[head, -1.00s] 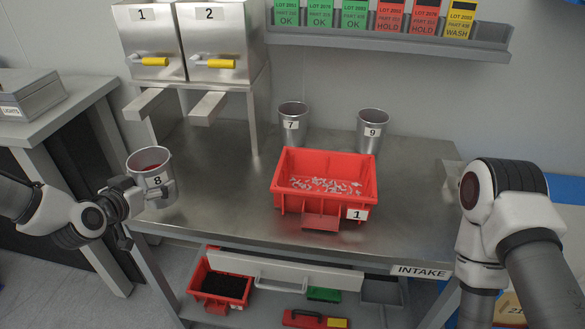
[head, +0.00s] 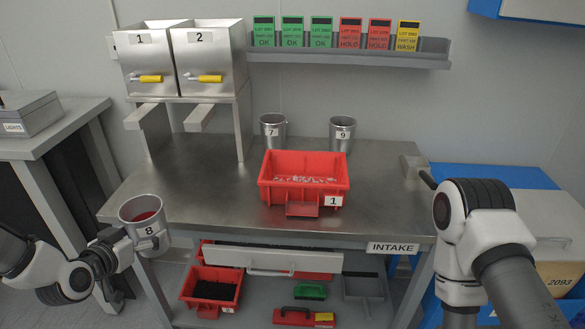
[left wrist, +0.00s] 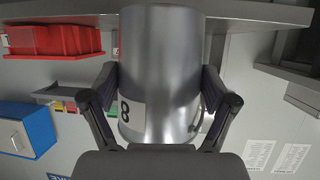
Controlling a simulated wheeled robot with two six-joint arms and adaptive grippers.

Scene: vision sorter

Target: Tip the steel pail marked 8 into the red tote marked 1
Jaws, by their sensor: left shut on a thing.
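The steel pail marked 8 (head: 146,222) is held upright by my left gripper (head: 128,243), in front of the bench's left front corner. Something red shows inside the pail. In the left wrist view my left gripper (left wrist: 160,108) has a finger on each side of pail 8 (left wrist: 160,60). The red tote marked 1 (head: 305,193) stands on the bench, to the right of the pail and apart from it. Pale small pieces lie in the tote. The tote's red side also shows in the left wrist view (left wrist: 55,40). My right gripper is out of view.
Pails marked 7 (head: 273,133) and 9 (head: 342,134) stand behind the tote. Two steel hoppers, 1 (head: 150,60) and 2 (head: 209,60), stand at the back left. The bench top (head: 200,190) between pail and tote is clear. A red bin (head: 212,290) sits on the lower shelf.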

